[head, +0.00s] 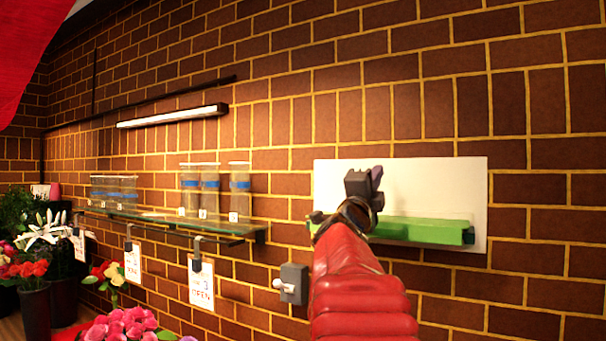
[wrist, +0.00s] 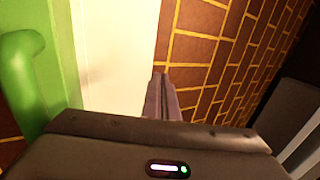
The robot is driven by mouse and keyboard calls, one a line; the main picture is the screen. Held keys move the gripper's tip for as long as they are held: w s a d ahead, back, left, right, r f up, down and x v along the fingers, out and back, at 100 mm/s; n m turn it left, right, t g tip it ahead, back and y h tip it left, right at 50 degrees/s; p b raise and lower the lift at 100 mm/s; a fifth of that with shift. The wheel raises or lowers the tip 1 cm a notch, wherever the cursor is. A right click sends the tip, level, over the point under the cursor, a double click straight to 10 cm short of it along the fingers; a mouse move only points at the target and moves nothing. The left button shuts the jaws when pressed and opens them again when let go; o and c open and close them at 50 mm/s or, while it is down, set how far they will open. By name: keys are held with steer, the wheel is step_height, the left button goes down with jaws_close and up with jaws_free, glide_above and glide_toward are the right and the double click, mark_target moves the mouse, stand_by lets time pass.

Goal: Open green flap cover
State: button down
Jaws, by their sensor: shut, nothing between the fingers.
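The green flap cover (head: 425,231) is a long green piece across the lower part of a white panel (head: 440,185) on the brick wall. I cannot tell how far it is open. My gripper (head: 366,182) is shut and empty, in front of the white panel and just above the green piece in the head view. My arm hides part of the flap's left half. In the wrist view the green flap cover (wrist: 62,60) with a rounded green bar (wrist: 22,75) is at the left. My shut fingers (wrist: 160,98) point at the edge between white panel and brick, apart from the green.
A grey switch box (head: 293,284) is on the wall below and left of the panel. A glass shelf (head: 165,222) with several clear vases and hanging tags is further left. Flowers in pots (head: 48,300) fill the lower left. The wall right of the panel is clear.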

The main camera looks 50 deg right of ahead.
steer(key=shift+w+d+r, duration=0.1)
steer(key=shift+d+r, duration=0.25)
steer(key=shift+d, duration=0.3)
stand_by(1.1)
steer(key=shift+a+f, duration=0.1)
steer(key=shift+a, duration=0.05)
steer(key=v, duration=1.3)
steer(key=shift+a+f, duration=0.15)
steer(key=shift+a, duration=0.1)
